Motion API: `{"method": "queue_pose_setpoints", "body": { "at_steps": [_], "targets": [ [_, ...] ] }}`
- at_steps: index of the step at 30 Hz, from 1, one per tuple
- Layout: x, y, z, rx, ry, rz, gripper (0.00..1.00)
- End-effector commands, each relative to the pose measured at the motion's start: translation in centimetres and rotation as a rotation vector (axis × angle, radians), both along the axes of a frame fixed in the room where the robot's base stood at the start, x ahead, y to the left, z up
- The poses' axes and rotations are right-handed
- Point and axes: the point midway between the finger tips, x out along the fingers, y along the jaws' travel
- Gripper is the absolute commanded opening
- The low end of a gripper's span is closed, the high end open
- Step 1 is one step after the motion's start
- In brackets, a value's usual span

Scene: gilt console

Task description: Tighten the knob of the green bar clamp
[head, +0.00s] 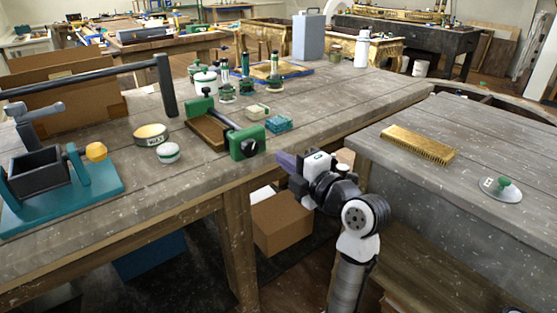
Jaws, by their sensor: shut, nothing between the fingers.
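The green bar clamp (246,142) lies on the grey wooden bench at the centre of the head view. A brown board lies beside the bar. My gripper (281,157) is shut and empty, its purple-grey fingers pointing left.
A wax tin (151,134), a white-lidded jar (168,153) and a teal vise base (70,194) stand left of the clamp. Teal blocks (279,123) lie just right of it. A second bench with a brass brush (417,144) stands right of my arm.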

Motion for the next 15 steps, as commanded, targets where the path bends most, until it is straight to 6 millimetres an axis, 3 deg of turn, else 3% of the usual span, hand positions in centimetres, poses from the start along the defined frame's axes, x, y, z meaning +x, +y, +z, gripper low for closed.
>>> {"method": "queue_pose_setpoints", "body": {
  "at_steps": [5, 11, 15],
  "targets": [
    [0.0, 0.0, 0.0, 0.0, 0.0, -0.001, 0.0],
    [-0.4, -0.1, 0.2, 0.087, 0.061, 0.0, 0.26],
    [-1.4, -0.2, 0.3, 0.323, 0.228, 0.004, 0.45]
  ]
}}
